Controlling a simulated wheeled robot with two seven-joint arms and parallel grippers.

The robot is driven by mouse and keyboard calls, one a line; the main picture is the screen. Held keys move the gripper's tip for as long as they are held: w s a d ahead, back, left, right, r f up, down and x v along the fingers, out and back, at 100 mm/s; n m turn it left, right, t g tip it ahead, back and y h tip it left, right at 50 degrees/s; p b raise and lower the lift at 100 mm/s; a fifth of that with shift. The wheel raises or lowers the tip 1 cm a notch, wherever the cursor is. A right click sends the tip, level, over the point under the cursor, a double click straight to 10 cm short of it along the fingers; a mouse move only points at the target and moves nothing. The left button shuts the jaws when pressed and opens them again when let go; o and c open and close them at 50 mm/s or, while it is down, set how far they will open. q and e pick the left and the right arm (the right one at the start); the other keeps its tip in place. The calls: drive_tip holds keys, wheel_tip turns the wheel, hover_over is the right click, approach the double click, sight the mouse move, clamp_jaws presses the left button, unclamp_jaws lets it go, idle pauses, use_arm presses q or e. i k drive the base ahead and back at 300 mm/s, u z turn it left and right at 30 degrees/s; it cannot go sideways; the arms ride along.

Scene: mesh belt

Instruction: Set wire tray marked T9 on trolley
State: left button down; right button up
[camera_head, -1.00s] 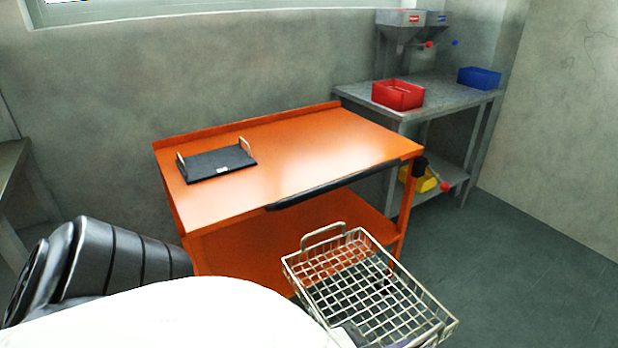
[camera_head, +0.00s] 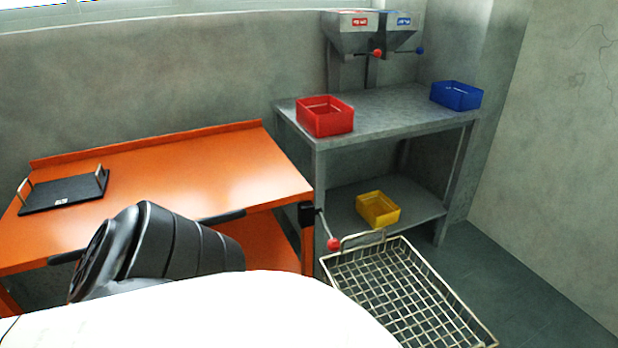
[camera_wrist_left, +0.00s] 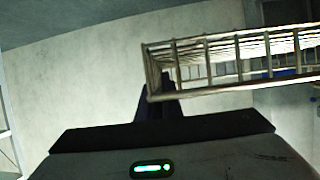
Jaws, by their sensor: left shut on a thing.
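An empty wire tray (camera_head: 415,300) hangs at the lower right of the head view, in front of the grey bench and right of the orange trolley (camera_head: 225,175). I see no T9 mark on it. In the left wrist view, my left gripper (camera_wrist_left: 158,100) is shut on the near corner of the wire tray (camera_wrist_left: 230,52). The tray is held in the air, clear of the trolley. My left gripper's fingers are hidden in the head view; a black link of my arm covers part of the trolley front. My right gripper is not in view.
A black tray with two handles (camera_head: 65,193) sits at the trolley top's left; the rest of the top is clear. A grey bench (camera_head: 385,112) holds a red bin (camera_head: 325,116) and a blue bin (camera_head: 456,96). A yellow bin (camera_head: 378,209) is below. A red-knobbed lever (camera_head: 333,244) sticks out beside the trolley.

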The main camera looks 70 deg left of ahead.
sight(202, 168)
drive_tip(key=i, duration=1.7)
drive_tip(key=u, duration=3.6)
drive_tip(key=i, duration=0.5)
drive_tip(key=z, duration=0.1)
